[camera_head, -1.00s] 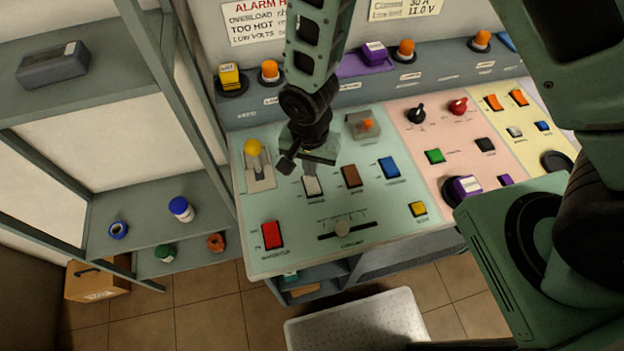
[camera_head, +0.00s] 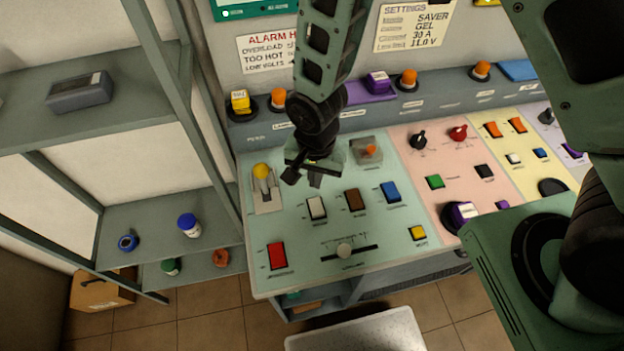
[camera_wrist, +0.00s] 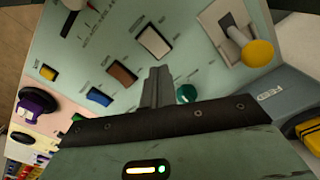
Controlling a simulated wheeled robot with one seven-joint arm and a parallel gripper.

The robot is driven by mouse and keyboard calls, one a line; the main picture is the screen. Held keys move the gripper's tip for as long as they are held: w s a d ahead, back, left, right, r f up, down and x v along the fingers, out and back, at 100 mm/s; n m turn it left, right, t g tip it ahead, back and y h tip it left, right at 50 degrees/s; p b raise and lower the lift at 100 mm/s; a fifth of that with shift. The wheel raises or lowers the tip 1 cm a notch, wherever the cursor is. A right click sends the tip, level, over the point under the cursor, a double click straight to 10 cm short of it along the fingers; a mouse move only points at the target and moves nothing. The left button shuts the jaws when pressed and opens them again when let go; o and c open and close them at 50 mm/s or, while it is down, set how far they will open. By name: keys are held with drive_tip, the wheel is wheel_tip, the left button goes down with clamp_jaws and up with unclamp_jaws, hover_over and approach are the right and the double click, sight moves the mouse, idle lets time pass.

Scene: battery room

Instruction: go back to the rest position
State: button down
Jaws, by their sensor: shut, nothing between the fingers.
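My gripper (camera_head: 315,180) is shut and empty. It hangs above the pale green section of the control panel (camera_head: 300,225), a little above the white rocker switch (camera_head: 317,207) and to the right of the yellow-knobbed lever (camera_head: 262,172). In the wrist view the closed fingers (camera_wrist: 157,88) point toward the panel, with the white switch (camera_wrist: 154,41) beyond them and a brown switch (camera_wrist: 122,75) and blue switch (camera_wrist: 99,96) to the left. The fingers appear apart from the panel.
A raised back ledge carries orange lamps (camera_head: 408,79), a yellow button (camera_head: 240,101) and a purple button (camera_head: 378,83). Shelves (camera_head: 165,230) with small bottles stand at left. A pale speckled surface (camera_head: 355,332) is in front of the panel.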

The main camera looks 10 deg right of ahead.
drive_tip(key=s+d+r+n+b, duration=0.4)
drive_tip(key=s+r+n+b, duration=0.6)
drive_tip(key=s+r+n, duration=0.3)
drive_tip(key=shift+s+d+n+y, duration=0.2)
drive_tip(key=shift+s+n+y, duration=0.1)
drive_tip(key=shift+s+n, duration=0.15)
